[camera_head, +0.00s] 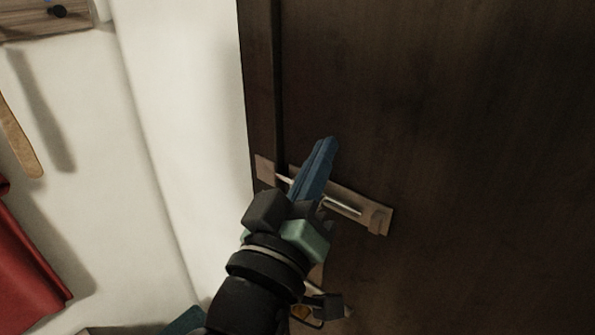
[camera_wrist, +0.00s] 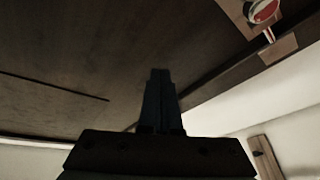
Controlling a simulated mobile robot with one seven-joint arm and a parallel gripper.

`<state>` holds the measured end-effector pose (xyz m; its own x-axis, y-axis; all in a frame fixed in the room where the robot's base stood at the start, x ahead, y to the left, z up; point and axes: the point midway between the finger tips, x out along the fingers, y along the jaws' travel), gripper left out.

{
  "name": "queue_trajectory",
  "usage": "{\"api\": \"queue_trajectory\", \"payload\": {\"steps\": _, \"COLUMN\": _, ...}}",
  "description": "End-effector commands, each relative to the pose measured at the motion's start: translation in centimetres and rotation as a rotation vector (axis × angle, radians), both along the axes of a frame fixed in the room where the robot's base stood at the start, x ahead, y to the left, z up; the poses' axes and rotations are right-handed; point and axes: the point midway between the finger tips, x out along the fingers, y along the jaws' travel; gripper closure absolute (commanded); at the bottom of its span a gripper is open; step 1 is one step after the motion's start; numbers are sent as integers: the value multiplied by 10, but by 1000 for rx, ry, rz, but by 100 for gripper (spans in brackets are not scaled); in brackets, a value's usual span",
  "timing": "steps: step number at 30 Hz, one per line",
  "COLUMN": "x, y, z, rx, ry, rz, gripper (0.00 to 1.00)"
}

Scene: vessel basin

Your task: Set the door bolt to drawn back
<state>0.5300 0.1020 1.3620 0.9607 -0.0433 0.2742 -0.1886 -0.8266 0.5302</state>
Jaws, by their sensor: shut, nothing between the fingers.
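The door bolt (camera_head: 342,205) is a thin pale metal rod on a brownish plate, fixed to the dark door (camera_head: 470,120). Its left end reaches toward a small keeper plate (camera_head: 265,169) by the door's left edge. The right end of the plate carries a raised block (camera_head: 379,219). My gripper (camera_head: 327,145) is shut and empty, its blue fingers crossing in front of the bolt and hiding the rod's middle. I cannot tell whether they touch it.
Below my gripper, another metal fitting (camera_head: 328,304) is partly hidden on the door. A white wall (camera_head: 175,130) and a red object (camera_head: 25,270) lie left. The door's right side is clear.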

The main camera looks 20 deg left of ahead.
Motion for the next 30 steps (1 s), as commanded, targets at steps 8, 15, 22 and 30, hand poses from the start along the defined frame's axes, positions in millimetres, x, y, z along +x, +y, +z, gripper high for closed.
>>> {"api": "queue_trajectory", "payload": {"steps": 8, "x": -32, "y": 67, "z": -76, "rx": -478, "ry": 188, "rz": -82, "gripper": 100}}
{"api": "queue_trajectory", "payload": {"steps": 15, "x": -59, "y": 88, "z": -103, "rx": -697, "ry": 209, "rz": -106, "gripper": 100}}
{"api": "queue_trajectory", "payload": {"steps": 22, "x": -62, "y": 90, "z": -107, "rx": -725, "ry": 209, "rz": -112, "gripper": 100}}
{"api": "queue_trajectory", "payload": {"steps": 30, "x": -58, "y": 90, "z": -105, "rx": -723, "ry": 207, "rz": -113, "gripper": 100}}
